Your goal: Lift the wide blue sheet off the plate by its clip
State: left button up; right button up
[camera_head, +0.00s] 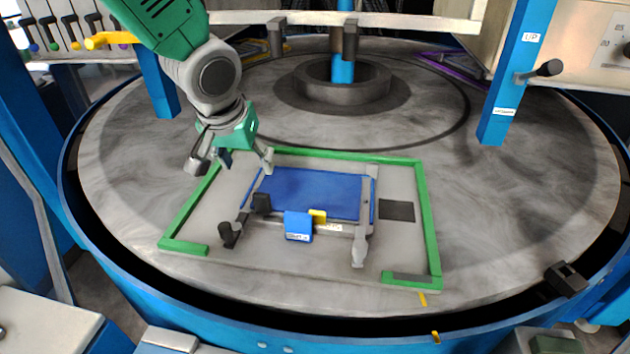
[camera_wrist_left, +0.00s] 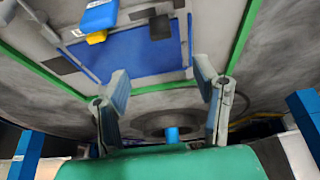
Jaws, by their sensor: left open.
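The wide blue sheet (camera_head: 312,192) lies flat on the grey plate (camera_head: 400,182) inside a green frame (camera_head: 432,225). It also shows in the left wrist view (camera_wrist_left: 140,57). A blue clip with a white label (camera_head: 298,226) sits at the sheet's near edge, beside a small yellow piece (camera_head: 318,215). The clip also shows at the top of the left wrist view (camera_wrist_left: 97,17). My left gripper (camera_head: 234,165) is open and empty above the frame's far left corner, apart from the sheet and the clip. My right gripper is not in view.
Dark knobs (camera_head: 230,234) and a grey side bar (camera_head: 364,220) flank the sheet. A dark square (camera_head: 397,210) lies on its right. A blue post (camera_head: 510,80) stands at the back right. A hub (camera_head: 342,85) rises behind.

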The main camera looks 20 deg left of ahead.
aim_at(261, 193)
pick_arm(q)
jog(key=x, duration=0.7)
jog(key=shift+a+f, duration=0.2)
jog(key=shift+f, duration=0.15)
jog(key=shift+w+x, duration=0.15)
jog(key=shift+x, duration=1.35)
jog(key=shift+w+x, duration=0.15)
jog(key=shift+x, duration=1.3)
jog(key=shift+s+r, duration=0.15)
jog(key=shift+r, duration=0.05)
jog(key=shift+c, duration=0.8)
grip_shut()
